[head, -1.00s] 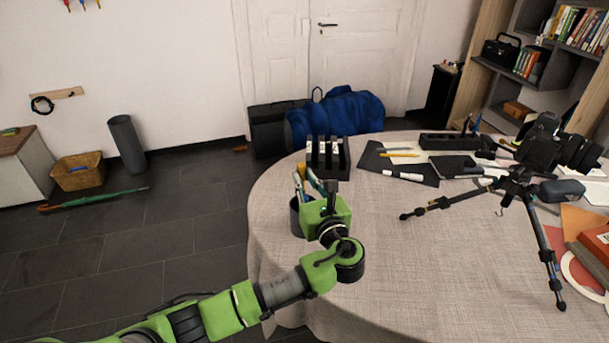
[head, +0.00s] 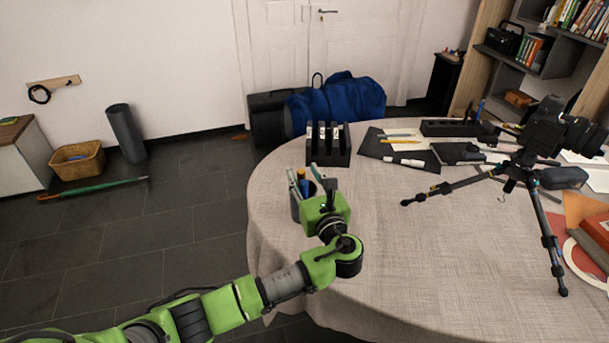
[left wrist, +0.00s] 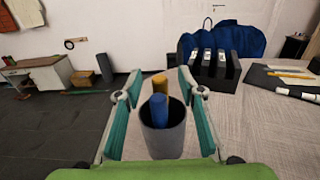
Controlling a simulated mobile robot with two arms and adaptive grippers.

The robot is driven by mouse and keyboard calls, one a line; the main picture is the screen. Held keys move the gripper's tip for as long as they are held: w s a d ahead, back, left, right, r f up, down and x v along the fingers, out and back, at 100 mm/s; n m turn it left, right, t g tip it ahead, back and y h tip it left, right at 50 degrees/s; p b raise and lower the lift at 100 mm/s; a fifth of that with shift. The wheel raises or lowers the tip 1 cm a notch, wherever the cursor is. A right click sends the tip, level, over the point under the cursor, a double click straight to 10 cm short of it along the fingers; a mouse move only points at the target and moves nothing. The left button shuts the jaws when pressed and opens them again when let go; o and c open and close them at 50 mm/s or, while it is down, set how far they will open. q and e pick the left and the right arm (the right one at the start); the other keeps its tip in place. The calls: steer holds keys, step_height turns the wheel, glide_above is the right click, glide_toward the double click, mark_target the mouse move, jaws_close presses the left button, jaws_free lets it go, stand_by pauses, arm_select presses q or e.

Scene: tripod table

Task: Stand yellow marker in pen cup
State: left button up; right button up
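The dark grey pen cup (head: 295,207) stands upright near the left edge of the table; it also shows in the left wrist view (left wrist: 165,142). A yellow marker (left wrist: 159,84) stands in the cup, its upper end above the rim, behind a thicker blue marker (left wrist: 159,110). Their lower parts are hidden by the cup wall. My left gripper (left wrist: 159,77) is open, its teal fingers apart on either side of the cup and markers, holding nothing. In the head view my left gripper (head: 305,175) partly covers the cup. My right gripper is not in view.
A black slotted holder (head: 328,150) stands behind the cup. A dark mat (head: 400,155) with a yellow pencil (head: 398,135) and a white marker (head: 404,162) lies to its right. A camera tripod (head: 530,185) stands further right. The front middle of the table is clear.

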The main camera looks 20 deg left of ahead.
arm_select(q)
steer(key=v, duration=1.2)
stand_by(0.8)
